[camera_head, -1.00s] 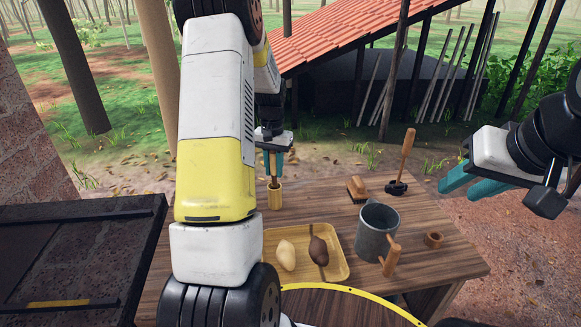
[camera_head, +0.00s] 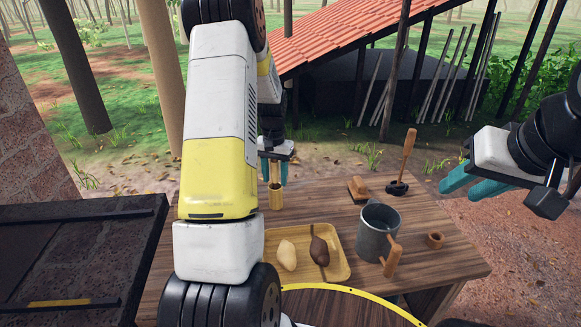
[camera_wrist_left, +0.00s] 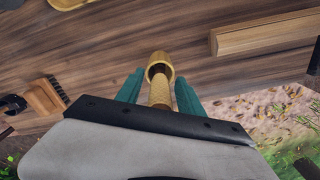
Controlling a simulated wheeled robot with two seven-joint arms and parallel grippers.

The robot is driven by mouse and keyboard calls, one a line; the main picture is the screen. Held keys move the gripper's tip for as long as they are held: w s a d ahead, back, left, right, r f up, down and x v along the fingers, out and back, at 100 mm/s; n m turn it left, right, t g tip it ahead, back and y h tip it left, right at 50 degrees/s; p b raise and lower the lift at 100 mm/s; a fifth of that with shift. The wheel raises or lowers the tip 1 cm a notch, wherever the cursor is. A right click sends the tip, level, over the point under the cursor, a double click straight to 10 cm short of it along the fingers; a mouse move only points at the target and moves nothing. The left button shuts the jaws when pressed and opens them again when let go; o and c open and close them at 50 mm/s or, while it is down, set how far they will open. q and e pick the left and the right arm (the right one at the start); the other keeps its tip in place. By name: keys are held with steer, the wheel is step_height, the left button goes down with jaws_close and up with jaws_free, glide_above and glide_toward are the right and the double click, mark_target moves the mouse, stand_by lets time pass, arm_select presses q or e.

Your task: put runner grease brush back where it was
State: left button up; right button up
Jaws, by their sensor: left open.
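A bamboo holder (camera_head: 277,199) stands upright at the table's back left. The grease brush's handle (camera_head: 275,176) rises out of it, and its lower end is hidden inside. In the left wrist view the holder (camera_wrist_left: 160,65) shows its round mouth, with the brush handle (camera_wrist_left: 160,94) coming out toward my wrist. My left gripper (camera_head: 275,170) is open above the holder. Its teal fingers (camera_wrist_left: 160,92) stand on both sides of the handle, with gaps visible. My right gripper (camera_head: 462,188) is open and empty, off to the right of the table.
A yellow tray (camera_head: 335,272) with two lumps, a grey metal mug (camera_head: 377,235), a small wooden ring (camera_head: 435,240), a brown brush (camera_head: 357,187) and a wooden-handled tool (camera_head: 409,152) occupy the table (camera_head: 430,268). A dark slab (camera_head: 75,265) is at the left.

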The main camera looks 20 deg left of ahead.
arm_select(q)
step_height(320, 180, up, 12)
steer(key=s+d+r+t, duration=0.2)
steer(key=s+d+r, duration=0.35)
steer(key=r, duration=0.25)
steer(key=s+d+r+t, duration=0.1)
steer(key=s+d, duration=0.2)
steer(key=s, duration=0.3)
steer(key=s+d+r+t+h, duration=0.1)
steer(key=s+d+r, duration=0.1)
steer(key=s, duration=0.5)
steer(key=s+d+r+t+h, duration=0.1)
steer(key=s+d+t, duration=0.1)
steer(key=s, duration=0.5)
steer(key=shift+s+d+r, duration=0.15)
steer(key=shift+d+r, duration=0.25)
steer(key=shift+d, duration=0.4)
